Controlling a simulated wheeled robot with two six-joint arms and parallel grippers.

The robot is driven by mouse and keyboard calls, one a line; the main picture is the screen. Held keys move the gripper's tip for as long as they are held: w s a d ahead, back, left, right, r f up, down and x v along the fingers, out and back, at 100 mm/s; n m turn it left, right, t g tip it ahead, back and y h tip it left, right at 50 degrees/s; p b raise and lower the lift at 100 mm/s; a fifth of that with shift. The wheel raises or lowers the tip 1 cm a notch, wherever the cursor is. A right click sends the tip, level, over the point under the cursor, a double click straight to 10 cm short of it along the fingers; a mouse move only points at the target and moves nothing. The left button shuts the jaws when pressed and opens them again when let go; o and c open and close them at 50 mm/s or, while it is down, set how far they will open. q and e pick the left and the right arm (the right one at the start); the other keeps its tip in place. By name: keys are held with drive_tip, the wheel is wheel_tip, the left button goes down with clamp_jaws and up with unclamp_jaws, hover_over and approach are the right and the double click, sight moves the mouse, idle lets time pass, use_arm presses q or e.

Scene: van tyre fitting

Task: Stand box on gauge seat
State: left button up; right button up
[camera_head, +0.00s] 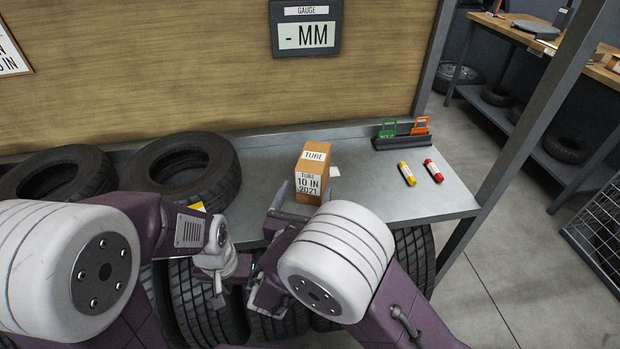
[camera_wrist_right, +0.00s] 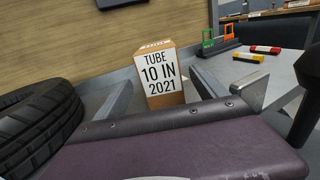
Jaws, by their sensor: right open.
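The brown cardboard box (camera_head: 312,165) stands upright on the grey bench. Its white labels read TUBE and 10 IN 2021; it also shows in the right wrist view (camera_wrist_right: 160,78). My right gripper (camera_head: 300,200) is open at the near side of the box, with one finger towards each side; whether they touch it is unclear. In the right wrist view its fingers (camera_wrist_right: 190,95) flank the box. My left gripper (camera_head: 218,290) is low before the bench; its jaw opening is unclear. The gauge display (camera_head: 306,36) reads "- MM". I cannot make out a distinct gauge seat.
Tyres (camera_head: 188,168) lie on the bench to the left, with more below its front edge. A dark rack (camera_head: 402,138) with green and orange tags stands at the back right. A yellow tube (camera_head: 407,174) and red tube (camera_head: 433,170) lie nearby. Bench right of the box is partly clear.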

drive_tip(key=shift+s+a, duration=0.2)
drive_tip(key=shift+s, duration=0.7)
drive_tip(key=shift+s+a, duration=0.15)
drive_tip(key=shift+s, duration=0.75)
